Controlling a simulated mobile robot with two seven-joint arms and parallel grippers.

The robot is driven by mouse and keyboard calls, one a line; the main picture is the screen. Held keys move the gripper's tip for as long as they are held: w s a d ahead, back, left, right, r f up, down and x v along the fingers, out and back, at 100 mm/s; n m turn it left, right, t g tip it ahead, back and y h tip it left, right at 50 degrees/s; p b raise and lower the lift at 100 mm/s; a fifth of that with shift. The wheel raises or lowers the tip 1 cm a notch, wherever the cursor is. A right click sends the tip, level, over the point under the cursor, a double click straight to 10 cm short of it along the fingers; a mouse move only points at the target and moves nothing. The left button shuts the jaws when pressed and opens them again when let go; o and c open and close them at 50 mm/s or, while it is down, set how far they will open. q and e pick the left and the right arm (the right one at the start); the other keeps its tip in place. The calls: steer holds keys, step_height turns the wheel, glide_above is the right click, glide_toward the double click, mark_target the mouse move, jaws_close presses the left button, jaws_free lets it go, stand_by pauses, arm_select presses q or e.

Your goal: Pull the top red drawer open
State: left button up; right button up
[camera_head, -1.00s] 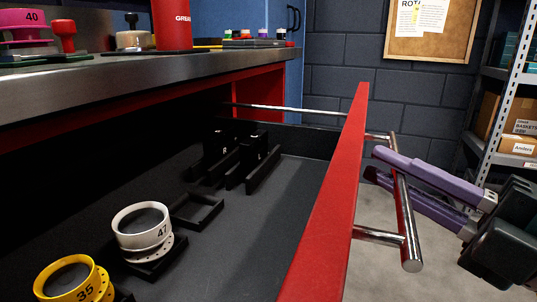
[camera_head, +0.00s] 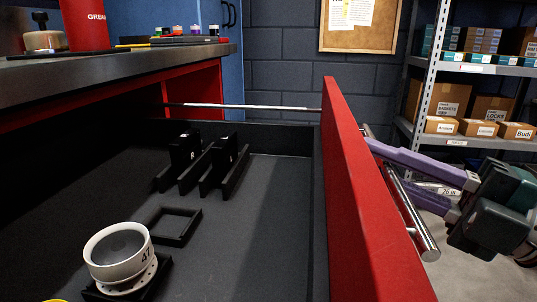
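The top red drawer stands far out of the bench. Its red front panel (camera_head: 352,200) runs from the middle to the bottom right. A chrome bar handle (camera_head: 412,215) is on the panel's outer face. My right gripper (camera_head: 390,165) comes in from the right with its purple fingers on both sides of the handle, and it looks shut on it. The far fingertip is partly hidden behind the handle and the panel. My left gripper is not in view.
The drawer holds a white ring marked 47 (camera_head: 118,255), an empty black frame (camera_head: 174,226) and black holders (camera_head: 195,165). The steel bench top (camera_head: 110,65) is above at left. A shelf rack with boxes (camera_head: 480,105) stands behind my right gripper. The floor beyond the handle looks clear.

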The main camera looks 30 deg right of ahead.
steer(key=shift+o, duration=0.4)
steer(key=shift+s, duration=0.1)
steer(key=shift+s+d+f, duration=0.15)
steer(key=shift+s+d, duration=0.05)
steer(key=shift+s, duration=0.1)
steer(key=v, duration=0.9)
